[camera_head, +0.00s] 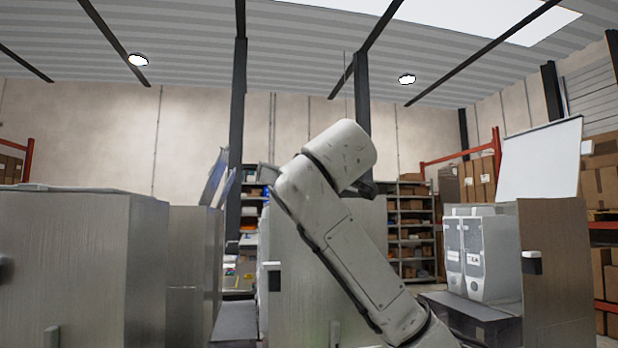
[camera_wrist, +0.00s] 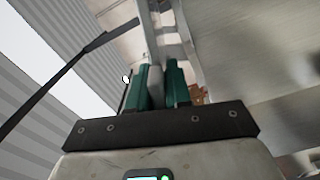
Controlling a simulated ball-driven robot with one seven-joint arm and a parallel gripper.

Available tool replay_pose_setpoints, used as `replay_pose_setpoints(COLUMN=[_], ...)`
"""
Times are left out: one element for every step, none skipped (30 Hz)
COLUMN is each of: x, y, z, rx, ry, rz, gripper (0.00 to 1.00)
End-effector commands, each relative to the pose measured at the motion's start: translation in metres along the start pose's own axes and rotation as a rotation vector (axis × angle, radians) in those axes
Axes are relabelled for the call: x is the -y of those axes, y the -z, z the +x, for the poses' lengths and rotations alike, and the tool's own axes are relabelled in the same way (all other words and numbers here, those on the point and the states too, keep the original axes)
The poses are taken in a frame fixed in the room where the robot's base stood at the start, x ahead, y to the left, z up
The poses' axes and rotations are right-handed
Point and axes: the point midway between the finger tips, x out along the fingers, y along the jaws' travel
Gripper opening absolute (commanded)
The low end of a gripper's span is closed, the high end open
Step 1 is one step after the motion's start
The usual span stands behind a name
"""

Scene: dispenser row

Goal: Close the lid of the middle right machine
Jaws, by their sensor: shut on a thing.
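The middle machine (camera_head: 298,285) is a brushed-metal cabinet standing partly behind my arm. No raised lid shows on it in the head view. My gripper (camera_wrist: 163,84) has two green fingers that are shut on a narrow pale grey strip (camera_wrist: 153,88), which looks like part of a lid or its handle; I cannot tell which. A broad metal surface (camera_wrist: 255,75) lies to the right of the fingers in the wrist view. In the head view my gripper is hidden behind my arm.
Metal cabinets (camera_head: 75,260) fill the left, with bluish raised lids (camera_head: 216,178) farther back. Storage shelves (camera_head: 412,235) stand behind.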

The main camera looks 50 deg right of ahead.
Motion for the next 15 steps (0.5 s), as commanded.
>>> replay_pose_setpoints(x=[-0.0002, -0.0002, -0.0002, -0.0003, -0.0003, -0.0004, -0.0004, -0.0004, -0.0005, -0.0005, -0.0006, -0.0007, -0.0007, -0.0007, -0.0006], y=[0.0017, 0.0016, 0.0015, 0.0014, 0.0013, 0.0012, 0.0011, 0.001, 0.0009, 0.0008, 0.0007, 0.0006, 0.0005, 0.0004, 0.0005], z=[-0.0002, -0.0002, -0.0002, -0.0002, -0.0002, -0.0001, -0.0002, -0.0001, -0.0002, -0.0002, -0.0002, -0.0002, -0.0002, -0.0004, -0.0012], rx=[-0.005, -0.004, -0.004, -0.004, -0.003, -0.003, -0.003, -0.003, -0.002, -0.002, -0.002, -0.002, -0.002, -0.001, -0.002], ry=[-0.001, -0.001, -0.001, -0.001, -0.001, -0.001, -0.001, -0.001, -0.001, -0.001, -0.001, -0.001, -0.001, -0.001, -0.002], rz=[0.0, 0.001, 0.001, 0.001, 0.001, 0.001, 0.001, 0.001, 0.001, 0.001, 0.001, 0.001, 0.002, 0.002, 0.002], gripper=[0.19, 0.22, 0.26, 0.29, 0.32, 0.36, 0.39, 0.39, 0.39, 0.39, 0.39, 0.39, 0.39, 0.39, 0.39])
